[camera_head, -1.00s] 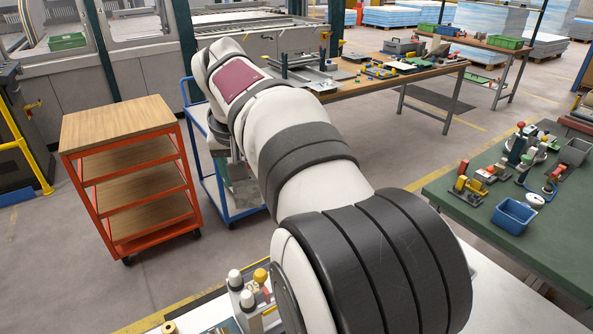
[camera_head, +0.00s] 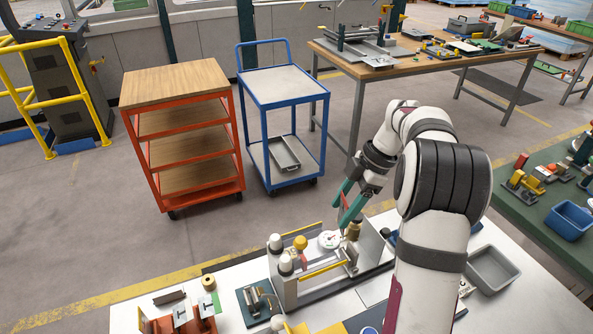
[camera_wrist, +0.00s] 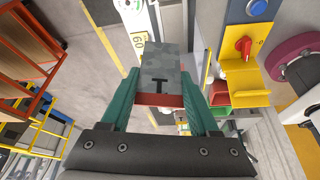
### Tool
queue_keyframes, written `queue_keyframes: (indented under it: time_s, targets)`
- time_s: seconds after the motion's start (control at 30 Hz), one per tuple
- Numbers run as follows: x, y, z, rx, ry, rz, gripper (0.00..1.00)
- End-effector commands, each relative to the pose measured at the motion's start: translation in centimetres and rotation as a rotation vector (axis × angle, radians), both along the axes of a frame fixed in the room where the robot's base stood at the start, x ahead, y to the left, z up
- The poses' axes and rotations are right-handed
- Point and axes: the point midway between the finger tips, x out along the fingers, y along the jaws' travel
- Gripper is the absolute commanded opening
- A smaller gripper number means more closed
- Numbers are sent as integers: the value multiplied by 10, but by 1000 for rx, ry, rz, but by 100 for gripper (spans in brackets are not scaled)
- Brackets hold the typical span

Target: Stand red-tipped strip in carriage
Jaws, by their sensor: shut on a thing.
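My gripper (camera_head: 346,203) is at the upper end of the bench fixture, with teal fingers pointing down. In the wrist view my gripper (camera_wrist: 158,103) is shut on the red-tipped strip (camera_wrist: 165,66), a grey piece with a dark T mark and a red band at the palm end. A little red (camera_head: 353,208) of it shows between the fingers in the head view. The fixture (camera_head: 318,282) below has white knobs, a yellow bar and a round dial. I cannot tell which part is the carriage, or whether the strip touches the fixture.
A brass cylinder (camera_head: 353,231) and a dial gauge (camera_head: 329,240) stand close to my fingers. A red rack (camera_head: 160,324) with T-marked pieces is at lower left. A grey tray (camera_head: 492,268) lies right. A blue cart (camera_head: 285,92) and an orange cart (camera_head: 178,90) stand beyond.

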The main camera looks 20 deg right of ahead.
Motion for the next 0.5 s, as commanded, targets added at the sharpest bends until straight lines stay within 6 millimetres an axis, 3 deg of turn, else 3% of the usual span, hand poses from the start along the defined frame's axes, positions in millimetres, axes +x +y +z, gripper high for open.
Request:
queue_keyframes:
  time_s: [0.1,0.2,0.5]
  targets:
    - [-11,-19,-23,0,0,165,22]
    - [-16,-26,-32,-1,-1,237,22]
    - [-18,-27,-64,-2,-1,252,22]
